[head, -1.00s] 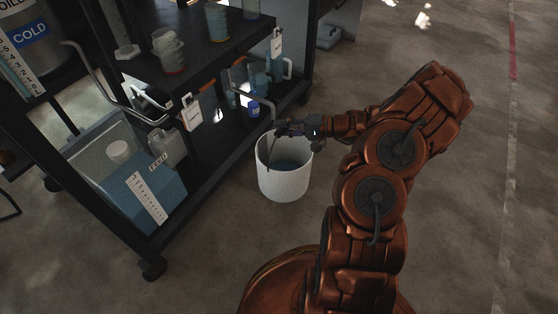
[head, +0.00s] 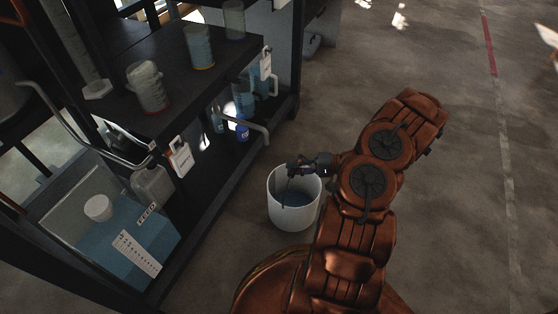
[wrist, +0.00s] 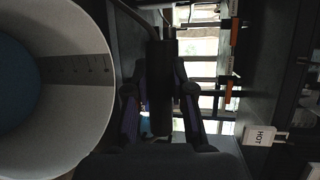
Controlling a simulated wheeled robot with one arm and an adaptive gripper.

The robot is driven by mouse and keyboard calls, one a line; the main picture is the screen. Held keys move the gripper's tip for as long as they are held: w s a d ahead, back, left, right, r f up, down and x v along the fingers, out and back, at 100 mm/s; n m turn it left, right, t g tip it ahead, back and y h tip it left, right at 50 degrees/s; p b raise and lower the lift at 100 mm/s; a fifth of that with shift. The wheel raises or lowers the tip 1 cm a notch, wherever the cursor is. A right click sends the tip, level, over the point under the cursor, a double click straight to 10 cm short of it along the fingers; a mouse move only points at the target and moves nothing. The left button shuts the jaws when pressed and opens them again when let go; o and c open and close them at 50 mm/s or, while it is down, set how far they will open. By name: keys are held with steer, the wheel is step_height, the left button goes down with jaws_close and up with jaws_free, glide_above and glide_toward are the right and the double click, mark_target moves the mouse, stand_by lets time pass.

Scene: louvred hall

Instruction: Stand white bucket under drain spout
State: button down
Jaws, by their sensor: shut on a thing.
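The white bucket (head: 292,217) holds bluish liquid and is out in front of the dark rack. I cannot tell whether its base touches the floor. My gripper (head: 294,167) is at the bucket's far rim, shut on its dark bail handle. In the wrist view the handle's grip (wrist: 161,85) lies between the fingers, and the upright bucket (wrist: 98,85) fills the left side with dark marks inside. A grey spout (head: 250,125) sticks out from the rack's lower level and bends down at its end. The bucket is nearer to me than the spout's end, not under it in the picture.
The dark rack (head: 165,120) carries several containers and hanging tags. A second bent pipe (head: 85,132) runs along its left part. A clear tank of blue liquid (head: 128,245) stands low at left. A tag reading HOT (wrist: 262,134) shows in the wrist view. Open floor (head: 460,190) lies to the right.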

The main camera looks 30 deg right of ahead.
steer(key=w+d+f+b, duration=0.1)
steer(key=w+f+b, duration=0.1)
steer(key=w, duration=0.4)
steer(key=w+d+f+b, duration=0.1)
steer(key=w+f+b, duration=0.1)
steer(key=w, duration=0.4)
steer(key=shift+w+d+f+b, duration=0.35)
steer(key=shift+d+b, duration=0.05)
steer(key=shift+b, duration=0.3)
steer(key=c, duration=1)
jaws_free()
steer(key=shift+f, duration=0.15)
